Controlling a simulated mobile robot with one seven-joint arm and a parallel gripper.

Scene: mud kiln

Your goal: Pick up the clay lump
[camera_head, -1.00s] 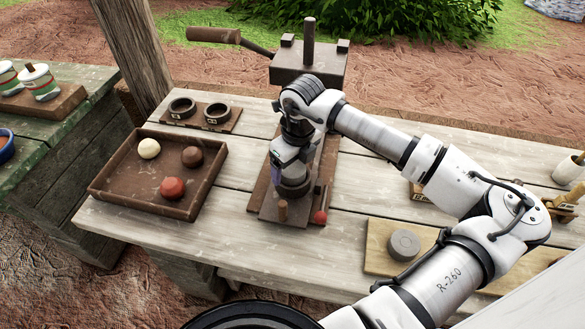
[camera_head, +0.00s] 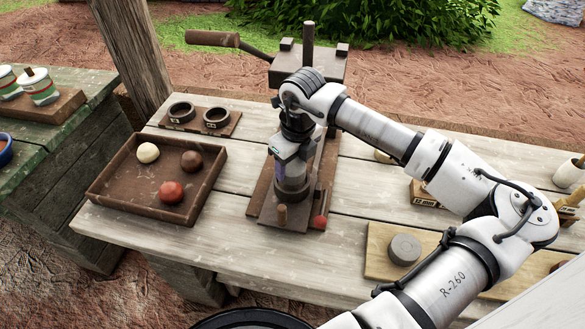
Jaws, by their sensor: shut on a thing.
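My gripper (camera_head: 291,190) points down over the front of the dark press base (camera_head: 266,196) at the middle of the table. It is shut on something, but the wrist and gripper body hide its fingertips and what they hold. I cannot make out a clay lump between the jaws. Three round lumps lie in the brown tray (camera_head: 107,195) to the left: a cream one (camera_head: 148,153), a brown one (camera_head: 191,160) and a red one (camera_head: 171,191). They are apart from my gripper.
The press head (camera_head: 308,68) with its long handle (camera_head: 212,39) stands behind my wrist. Two dark rings (camera_head: 216,118) sit behind the tray. A grey disc (camera_head: 404,249) lies on a board at right.

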